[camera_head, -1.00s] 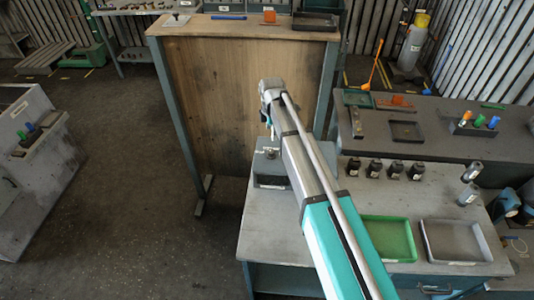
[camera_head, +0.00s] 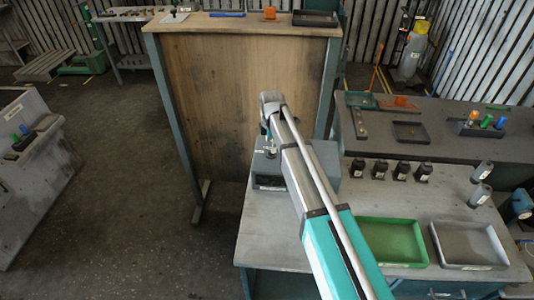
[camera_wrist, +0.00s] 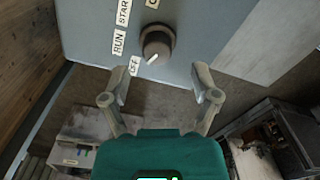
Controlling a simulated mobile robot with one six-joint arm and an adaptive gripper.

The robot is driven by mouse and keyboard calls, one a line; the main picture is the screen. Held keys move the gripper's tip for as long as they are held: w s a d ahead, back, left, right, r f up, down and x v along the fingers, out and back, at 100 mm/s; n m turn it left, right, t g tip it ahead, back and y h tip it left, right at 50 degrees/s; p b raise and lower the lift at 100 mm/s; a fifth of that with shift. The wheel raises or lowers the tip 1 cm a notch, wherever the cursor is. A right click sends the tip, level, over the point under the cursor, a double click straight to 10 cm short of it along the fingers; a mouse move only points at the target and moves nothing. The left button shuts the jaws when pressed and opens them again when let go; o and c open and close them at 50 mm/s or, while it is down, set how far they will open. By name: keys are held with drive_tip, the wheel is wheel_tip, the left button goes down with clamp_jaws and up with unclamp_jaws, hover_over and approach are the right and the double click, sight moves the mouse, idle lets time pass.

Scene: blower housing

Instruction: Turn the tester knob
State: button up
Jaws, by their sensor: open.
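The tester is a grey box (camera_head: 266,172) at the left end of the near bench, partly behind my arm. In the wrist view its grey panel (camera_wrist: 205,30) carries a dark round knob (camera_wrist: 157,40) with a white pointer mark towards the OFF label. RUN and START labels and a cut-off one surround the knob. My gripper (camera_wrist: 160,88) is open and empty, its two fingers spread below the knob in the picture and apart from it. In the head view my arm hides the gripper's fingers and the knob.
The near bench holds a green tray (camera_head: 391,242), a grey tray (camera_head: 468,246) and several small black-based items (camera_head: 379,170). A tall wooden panel (camera_head: 250,90) in a frame stands behind the tester. Open floor (camera_head: 130,215) lies to the left.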

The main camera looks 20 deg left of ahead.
drive_tip(key=shift+f+b, duration=1.3)
drive_tip(key=shift+f, duration=0.3)
